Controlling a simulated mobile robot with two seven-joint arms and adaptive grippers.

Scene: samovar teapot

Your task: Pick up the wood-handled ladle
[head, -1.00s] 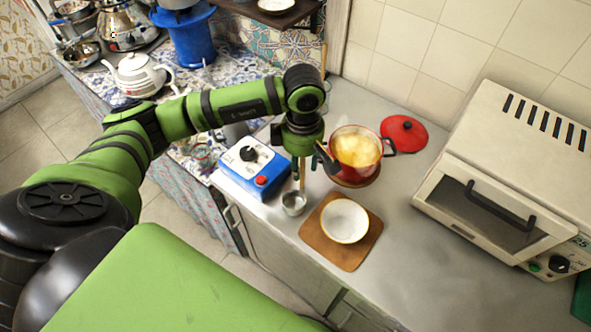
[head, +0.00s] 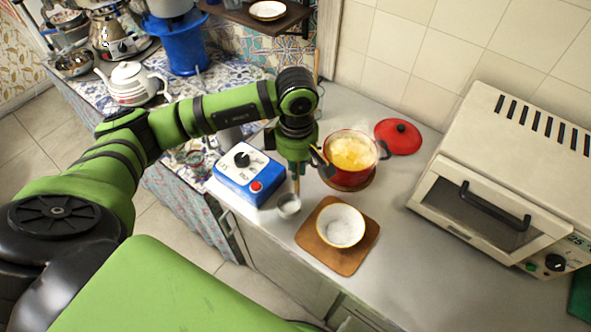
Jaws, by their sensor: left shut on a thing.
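The ladle has a metal cup (head: 289,206) at the bottom and a thin wooden handle (head: 296,185) standing near upright above it. It is at the counter's front, between the blue box and the wooden board. My left gripper (head: 297,165) points down from above and is shut on the handle. The fingers and the arm's end hide the handle's upper part. I cannot tell whether the cup touches the counter. My right gripper is not in view.
Close right are a red pot (head: 352,158) of yellow food and a white bowl (head: 340,226) on a wooden board (head: 341,261). A blue box (head: 249,174) with a knob stands left. A red lid (head: 398,136) and an oven (head: 510,170) are further right.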

